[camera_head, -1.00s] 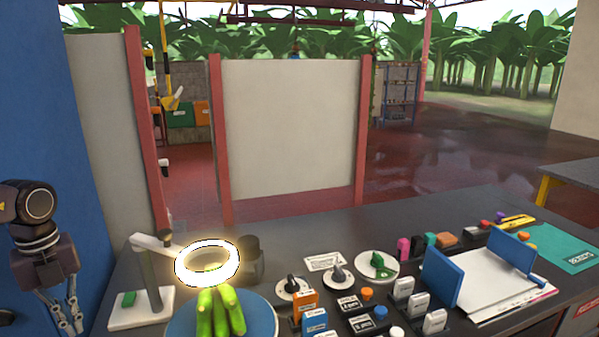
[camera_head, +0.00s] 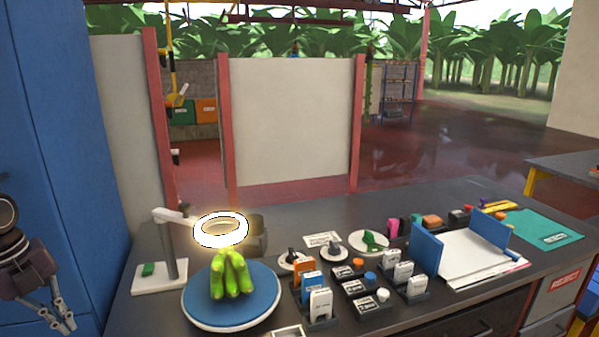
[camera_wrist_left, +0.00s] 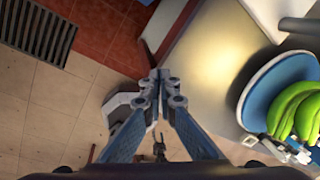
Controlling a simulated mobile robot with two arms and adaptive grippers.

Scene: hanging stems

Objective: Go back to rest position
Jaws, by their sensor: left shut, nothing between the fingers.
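My left gripper (camera_head: 58,318) is at the lower left edge of the head view, off to the left of the table. It hangs with its fingers pointing down. In the left wrist view its fingers (camera_wrist_left: 162,80) meet, shut and empty, above the tiled floor beside the table edge. My right gripper is in neither view.
A dark table (camera_head: 330,215) holds a blue round plate (camera_head: 205,308) with green bananas (camera_head: 232,275), a lit ring lamp (camera_head: 221,243), several label holders and a blue-ended paper rack (camera_head: 426,250). A blue cabinet (camera_head: 60,130) stands at the left. Tiled floor (camera_wrist_left: 50,120) lies below the gripper.

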